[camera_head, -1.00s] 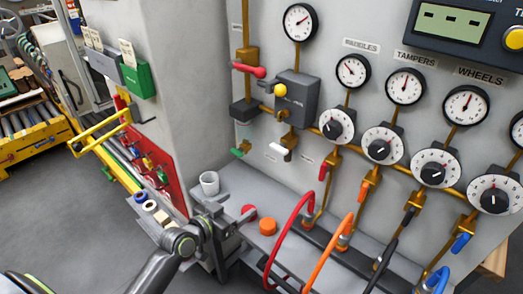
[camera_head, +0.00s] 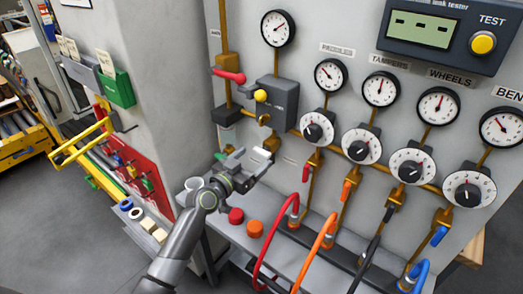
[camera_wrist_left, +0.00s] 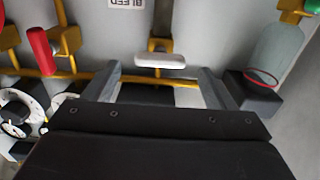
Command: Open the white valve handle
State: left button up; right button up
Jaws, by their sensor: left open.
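The white valve handle (camera_head: 262,154) is a small pale bar on a brass fitting, low on the grey panel below the yellow knob. In the left wrist view the white handle (camera_wrist_left: 160,61) lies crosswise, just beyond and between the two fingertips. My left gripper (camera_head: 247,160) is in front of the panel, close to the handle and partly over the fittings around it. Its fingers (camera_wrist_left: 160,75) are spread apart and hold nothing. I cannot tell whether a finger touches the handle. My right gripper does not show.
A green handle (camera_head: 220,156) is just left of the gripper. A red handle (camera_head: 229,76) and a yellow knob (camera_head: 261,95) are above. Dials (camera_head: 318,128) and hoses (camera_head: 281,234) fill the right.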

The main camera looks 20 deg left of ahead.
aim_at(260, 154)
pick_arm(q)
jog(key=shift+x, duration=2.45)
jog(key=c, duration=1)
